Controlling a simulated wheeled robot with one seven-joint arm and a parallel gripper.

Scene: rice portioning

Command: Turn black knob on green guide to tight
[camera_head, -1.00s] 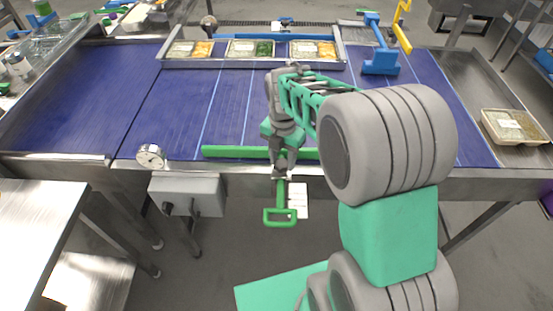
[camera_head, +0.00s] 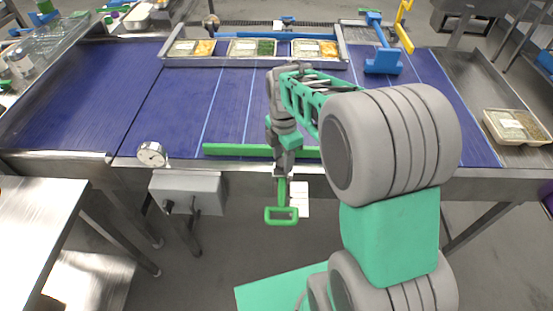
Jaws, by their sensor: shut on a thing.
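The green guide (camera_head: 235,150) is a long bar lying along the near edge of the blue conveyor. A green bracket with a loop handle (camera_head: 281,214) hangs in front of the conveyor's metal edge. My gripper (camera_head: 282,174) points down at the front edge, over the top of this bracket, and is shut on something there. The black knob cannot be made out; my gripper and wrist cover that spot. The jaw tips are small and partly hidden.
Filled trays (camera_head: 252,47) stand in a metal frame at the back. A blue stand (camera_head: 382,62) is at back right, and another tray (camera_head: 516,126) lies at far right. The blue belt (camera_head: 190,110) is mostly clear.

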